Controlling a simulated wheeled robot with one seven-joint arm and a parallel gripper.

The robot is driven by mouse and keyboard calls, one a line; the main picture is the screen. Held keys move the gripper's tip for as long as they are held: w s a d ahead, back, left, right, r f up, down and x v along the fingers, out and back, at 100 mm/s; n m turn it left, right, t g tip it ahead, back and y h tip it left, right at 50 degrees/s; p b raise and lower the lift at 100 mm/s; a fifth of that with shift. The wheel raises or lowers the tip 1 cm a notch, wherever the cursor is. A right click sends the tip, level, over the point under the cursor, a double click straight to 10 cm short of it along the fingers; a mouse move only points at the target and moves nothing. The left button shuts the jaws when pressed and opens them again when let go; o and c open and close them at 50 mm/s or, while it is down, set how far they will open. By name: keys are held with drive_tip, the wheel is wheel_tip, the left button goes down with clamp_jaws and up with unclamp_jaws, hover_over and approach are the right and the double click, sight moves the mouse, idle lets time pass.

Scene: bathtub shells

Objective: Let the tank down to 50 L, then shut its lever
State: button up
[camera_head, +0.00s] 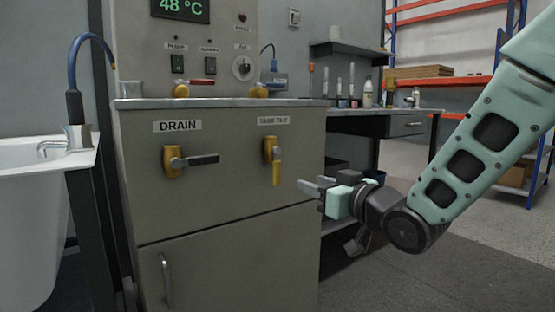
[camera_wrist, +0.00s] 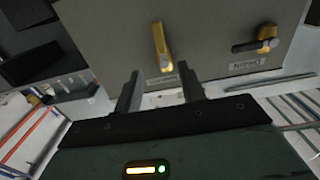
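The DRAIN lever (camera_head: 190,161) is on the cabinet front, with a yellow base and a dark handle pointing right, level. It also shows in the wrist view (camera_wrist: 258,42), where the picture is upside down. A second lever (camera_head: 275,160), with a yellow handle hanging straight down, is to its right under a label I cannot read surely. My gripper (camera_head: 311,188) is right of this second lever, apart from both. In the wrist view its two fingers (camera_wrist: 160,85) stand apart with nothing between them. No litre reading shows.
A green display (camera_head: 182,6) reads 48 °C, cut by the frame's top. Small yellow valves (camera_head: 181,90) stand on the cabinet ledge. A white tub (camera_head: 28,220) is at left. A bench (camera_head: 375,124) with bottles stands behind my arm. Floor at right is clear.

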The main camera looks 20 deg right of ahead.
sight(279, 171)
drive_tip(key=p+x, duration=0.6)
drive_tip(key=x, duration=0.8)
drive_tip(key=shift+w+a+f, duration=0.1)
drive_tip(key=shift+w, duration=0.25)
clamp_jaws()
